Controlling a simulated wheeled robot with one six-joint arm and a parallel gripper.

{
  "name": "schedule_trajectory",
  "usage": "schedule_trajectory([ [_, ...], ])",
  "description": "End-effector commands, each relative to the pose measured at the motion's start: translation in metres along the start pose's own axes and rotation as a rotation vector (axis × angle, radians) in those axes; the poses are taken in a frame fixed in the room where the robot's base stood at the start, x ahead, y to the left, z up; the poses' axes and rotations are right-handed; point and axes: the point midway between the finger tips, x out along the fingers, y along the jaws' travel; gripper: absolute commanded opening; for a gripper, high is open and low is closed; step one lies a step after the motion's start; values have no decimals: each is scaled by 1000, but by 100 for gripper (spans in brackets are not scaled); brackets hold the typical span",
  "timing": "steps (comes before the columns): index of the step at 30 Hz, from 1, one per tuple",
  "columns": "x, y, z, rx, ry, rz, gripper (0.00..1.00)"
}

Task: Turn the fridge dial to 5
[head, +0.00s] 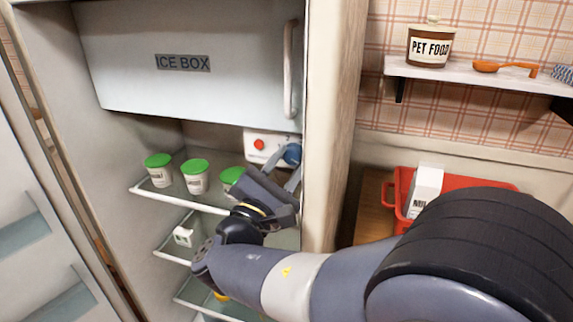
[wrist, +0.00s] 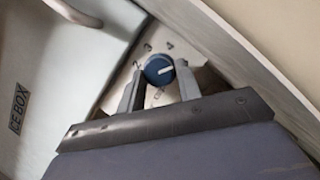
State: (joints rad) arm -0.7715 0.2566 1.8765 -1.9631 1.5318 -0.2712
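The blue fridge dial (head: 292,154) sits on a white control panel (head: 258,142) under the ice box, beside a red round part (head: 259,145). In the wrist view the dial (wrist: 157,71) has a white pointer mark toward the right and slightly up. My gripper (wrist: 159,70) is open, with one finger on each side of the dial and narrow gaps visible. In the head view my gripper (head: 278,172) reaches into the fridge just below the dial and partly covers the panel.
The ice box door (head: 190,50) is above, with a vertical handle (head: 289,70). Green-lidded tubs (head: 196,178) stand on the glass shelf left of my gripper. The fridge's right wall (head: 325,130) is close. A red tray (head: 470,183) with a milk carton (head: 425,188) is outside.

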Motion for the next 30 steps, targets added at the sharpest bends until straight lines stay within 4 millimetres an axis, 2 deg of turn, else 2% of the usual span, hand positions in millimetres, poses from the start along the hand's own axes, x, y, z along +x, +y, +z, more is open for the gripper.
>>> schedule_trajectory([
  [1, 0, 1, 0, 2, -1, 2, 23],
  [6, 0, 2, 1, 2, -1, 3, 10],
  [17, 0, 3, 0, 124, -8, -40, 8],
  [24, 1, 4, 1, 127, -7, -42, 8],
  [25, 1, 4, 1, 127, -7, -42, 32],
  [30, 1, 3, 1, 125, -7, -43, 46],
])
